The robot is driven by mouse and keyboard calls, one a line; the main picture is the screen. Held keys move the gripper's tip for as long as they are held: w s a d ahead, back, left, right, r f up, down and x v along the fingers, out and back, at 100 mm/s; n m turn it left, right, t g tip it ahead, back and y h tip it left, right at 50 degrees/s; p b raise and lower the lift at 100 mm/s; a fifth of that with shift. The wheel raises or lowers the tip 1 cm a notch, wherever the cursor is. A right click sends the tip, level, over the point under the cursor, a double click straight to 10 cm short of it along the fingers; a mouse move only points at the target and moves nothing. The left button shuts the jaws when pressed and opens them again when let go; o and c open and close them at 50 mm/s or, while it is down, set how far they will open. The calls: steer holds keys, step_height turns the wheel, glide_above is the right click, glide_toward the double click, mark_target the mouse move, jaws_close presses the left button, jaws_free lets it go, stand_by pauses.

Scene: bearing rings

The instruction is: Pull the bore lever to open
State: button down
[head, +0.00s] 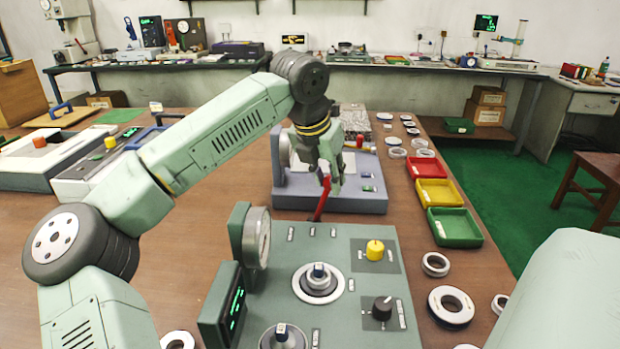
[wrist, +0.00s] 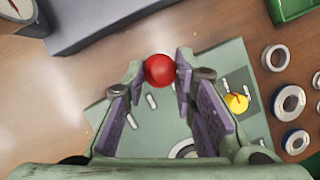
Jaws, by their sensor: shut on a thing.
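The bore lever (head: 321,206) is a red lever at the far edge of the grey-green gauge panel (head: 372,290). It stands up with a slight tilt in the head view. My gripper (head: 328,172) is at its top end. In the wrist view the lever's round red knob (wrist: 159,70) sits between the two fingertips of my gripper (wrist: 160,75), which are shut on it. The lever's shaft is hidden below the knob there.
The panel carries a yellow knob (head: 375,250), a black knob (head: 382,308) and a round dial (head: 257,238). Red (head: 425,167), yellow (head: 439,192) and green (head: 454,228) trays stand to the right. Several bearing rings lie near them. A grey machine (head: 330,195) stands behind the lever.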

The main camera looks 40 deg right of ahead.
steer(key=shift+s+d+f+b, duration=0.3)
steer(key=shift+s+d, duration=0.25)
steer(key=shift+s, duration=0.2)
steer(key=shift+s+d+f+b, duration=0.25)
steer(key=shift+s+d, duration=0.3)
steer(key=shift+s, duration=0.25)
steer(key=c, duration=1.7)
jaws_free()
steer(key=shift+f, duration=0.1)
steer(key=shift+o, duration=0.5)
steer(key=shift+d, duration=0.25)
steer(key=shift+o, duration=1.4)
steer(key=shift+s+d, duration=0.1)
steer(key=shift+r, duration=0.2)
